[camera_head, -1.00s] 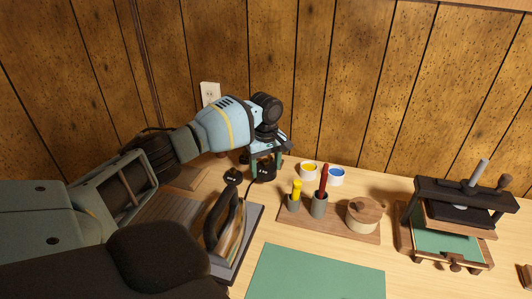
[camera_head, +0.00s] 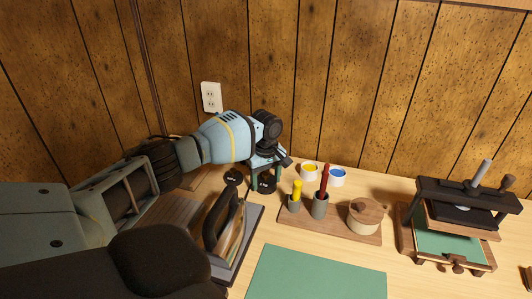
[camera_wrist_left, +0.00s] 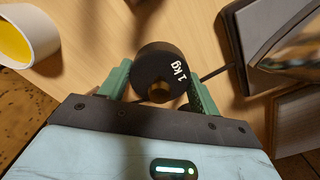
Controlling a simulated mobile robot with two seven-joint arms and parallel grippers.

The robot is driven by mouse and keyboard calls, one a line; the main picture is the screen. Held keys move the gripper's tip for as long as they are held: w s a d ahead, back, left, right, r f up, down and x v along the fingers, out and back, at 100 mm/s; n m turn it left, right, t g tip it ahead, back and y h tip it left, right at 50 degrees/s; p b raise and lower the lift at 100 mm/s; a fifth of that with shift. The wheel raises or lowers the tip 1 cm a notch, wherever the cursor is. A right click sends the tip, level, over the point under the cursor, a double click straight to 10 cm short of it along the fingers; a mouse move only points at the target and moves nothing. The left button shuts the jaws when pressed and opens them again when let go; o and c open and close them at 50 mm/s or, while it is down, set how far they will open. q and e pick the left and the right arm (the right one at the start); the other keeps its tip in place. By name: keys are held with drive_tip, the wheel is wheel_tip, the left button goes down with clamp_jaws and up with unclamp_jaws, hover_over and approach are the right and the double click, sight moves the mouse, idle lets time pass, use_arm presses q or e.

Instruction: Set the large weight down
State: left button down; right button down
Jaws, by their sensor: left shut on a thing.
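The large weight (camera_head: 267,184), a black cylinder with a brass-coloured knob, is between the green fingers of my left gripper (camera_head: 264,179). In the left wrist view the weight (camera_wrist_left: 163,72) reads "1 kg", and the left gripper (camera_wrist_left: 158,86) is shut on it from both sides. The weight is low at the table, right of a smaller black weight (camera_head: 232,178). I cannot tell whether its base touches the tabletop. My right gripper is not in view.
An iron (camera_head: 226,225) on a dark pad stands just in front. A wooden tray (camera_head: 350,230) with cups and a round box, plus a yellow pot (camera_head: 309,168) and a blue pot (camera_head: 337,178), are to the right. A press (camera_head: 455,220) stands at far right; a green mat (camera_head: 318,276) is in front.

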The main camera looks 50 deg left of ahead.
sight(266, 173)
use_arm(q)
drive_tip(key=shift+c, duration=1.8)
unclamp_jaws()
drive_tip(key=shift+r, duration=0.1)
wheel_tip(266, 173, up, 12)
drive_tip(key=p, duration=0.1)
